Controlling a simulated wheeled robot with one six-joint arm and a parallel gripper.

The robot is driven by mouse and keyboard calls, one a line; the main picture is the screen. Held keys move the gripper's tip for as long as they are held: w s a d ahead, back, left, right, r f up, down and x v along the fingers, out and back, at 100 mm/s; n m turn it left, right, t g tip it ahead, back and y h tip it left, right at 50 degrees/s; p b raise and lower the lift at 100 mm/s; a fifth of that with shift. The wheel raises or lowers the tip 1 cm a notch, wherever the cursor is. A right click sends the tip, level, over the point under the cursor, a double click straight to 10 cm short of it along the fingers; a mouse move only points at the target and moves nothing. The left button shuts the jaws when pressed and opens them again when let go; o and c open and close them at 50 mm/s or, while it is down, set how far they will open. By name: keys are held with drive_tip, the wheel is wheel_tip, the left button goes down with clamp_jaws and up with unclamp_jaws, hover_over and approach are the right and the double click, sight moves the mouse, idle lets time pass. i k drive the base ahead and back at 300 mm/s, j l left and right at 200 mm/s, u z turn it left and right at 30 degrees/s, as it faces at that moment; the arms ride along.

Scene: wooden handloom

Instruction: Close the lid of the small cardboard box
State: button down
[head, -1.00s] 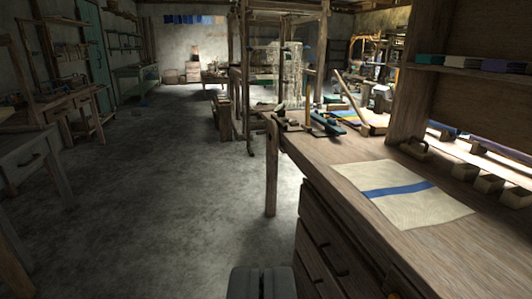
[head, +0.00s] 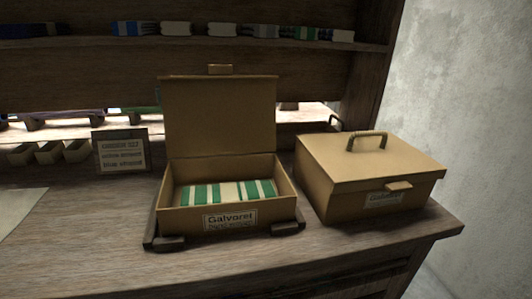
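A small tan cardboard box (head: 178,221) stands open on the wooden bench, left of centre. Its lid (head: 220,115) stands nearly upright at the back edge, with a small tab (head: 220,69) on top. Folded green and white striped cloth (head: 228,192) lies inside. A label reading "Galvoret" (head: 230,219) is on the front. The box sits in a dark low holder with blocks at its front corners (head: 170,243). My gripper is not in view.
A second, closed tan box (head: 335,205) with a handle on top stands close on the right. A small sign (head: 122,150) stands to the left. Above is a shelf (head: 300,42) with folded cloths. The bench front (head: 100,270) is clear.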

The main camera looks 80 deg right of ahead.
sight(218, 112)
drive_tip(key=z, duration=1.6)
